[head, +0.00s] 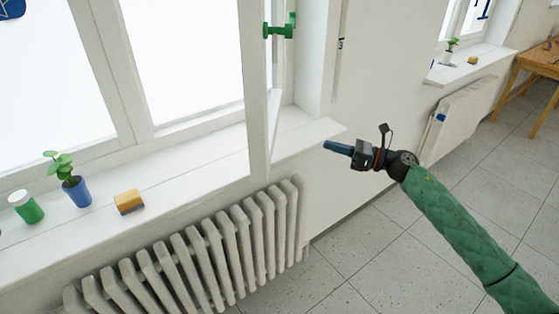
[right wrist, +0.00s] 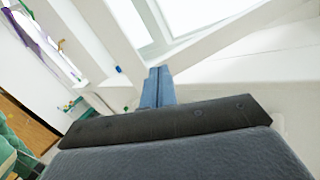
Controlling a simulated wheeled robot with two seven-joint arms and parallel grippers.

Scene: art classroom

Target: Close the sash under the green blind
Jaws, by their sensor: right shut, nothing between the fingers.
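A white-framed window sash (head: 257,95) stands swung inward over the sill, with a gap between it and the frame on its right. A green handle (head: 280,31) sits at its upper part. No green blind shows in the head view. My right gripper (head: 328,145) is shut and empty, its blue fingers pointing left, near the right end of the sill. It looks apart from the sash. In the right wrist view its fingers (right wrist: 157,87) are together, with white window framing beyond them. My left gripper is not in view.
On the white sill (head: 150,190) stand a blue pot with a plant (head: 76,190), a green jar (head: 27,208) and a yellow sponge (head: 129,202). A white radiator (head: 215,255) is below. Another radiator (head: 460,115) and a wooden table (head: 540,62) are at the right. The floor between is clear.

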